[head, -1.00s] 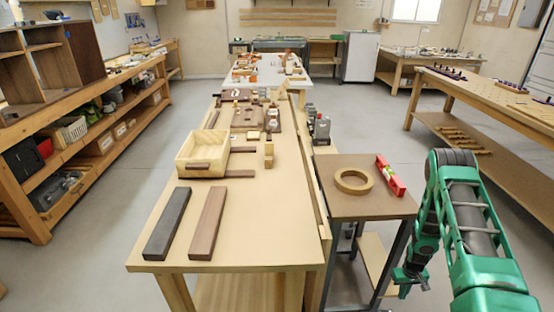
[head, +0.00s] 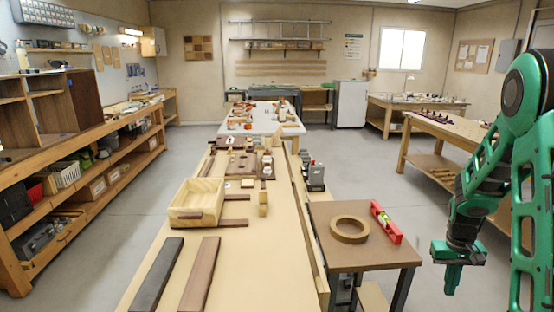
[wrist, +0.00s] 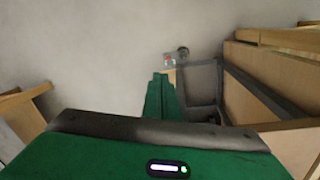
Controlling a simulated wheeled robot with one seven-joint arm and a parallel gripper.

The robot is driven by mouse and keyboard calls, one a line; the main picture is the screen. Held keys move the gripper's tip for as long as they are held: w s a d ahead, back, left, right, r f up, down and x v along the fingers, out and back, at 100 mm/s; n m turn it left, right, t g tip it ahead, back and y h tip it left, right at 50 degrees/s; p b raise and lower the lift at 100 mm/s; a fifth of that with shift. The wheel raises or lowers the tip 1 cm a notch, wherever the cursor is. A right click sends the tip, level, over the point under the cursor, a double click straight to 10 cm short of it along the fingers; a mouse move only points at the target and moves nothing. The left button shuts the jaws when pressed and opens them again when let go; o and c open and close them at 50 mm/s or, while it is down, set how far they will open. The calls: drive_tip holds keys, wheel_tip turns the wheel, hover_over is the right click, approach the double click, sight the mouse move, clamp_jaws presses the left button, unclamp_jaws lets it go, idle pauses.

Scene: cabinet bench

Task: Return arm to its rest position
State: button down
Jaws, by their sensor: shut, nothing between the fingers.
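My gripper (head: 448,281) hangs at the lower right of the head view, pointing down, to the right of the small side table. In the wrist view the green fingers (wrist: 160,97) are together with nothing between them. My green arm is folded and raised at the right edge of the head view. The gripper looks clear of the table and everything on it.
The side table (head: 345,258) holds a tan ring (head: 349,229) and a red level (head: 386,223). The long workbench (head: 255,270) carries a wooden drawer box (head: 195,203), a dark board (head: 152,275) and a brown board (head: 200,275). Open floor (head: 400,195) lies behind the side table.

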drive_tip(key=s+a+r+m, duration=0.1)
drive_tip(key=s+a+r, duration=0.1)
drive_tip(key=s+r, duration=0.45)
drive_tip(key=s+a+r+m, duration=0.1)
drive_tip(key=s+a+r, duration=0.2)
drive_tip(key=s+r, duration=0.35)
drive_tip(key=s+a+r, duration=0.2)
drive_tip(key=s, duration=0.5)
drive_tip(key=s+a+r+m+y, duration=0.1)
drive_tip(key=s+a+r, duration=0.1)
drive_tip(key=s, duration=0.5)
drive_tip(key=shift+a+r+y, duration=0.3)
drive_tip(key=shift+a, duration=0.55)
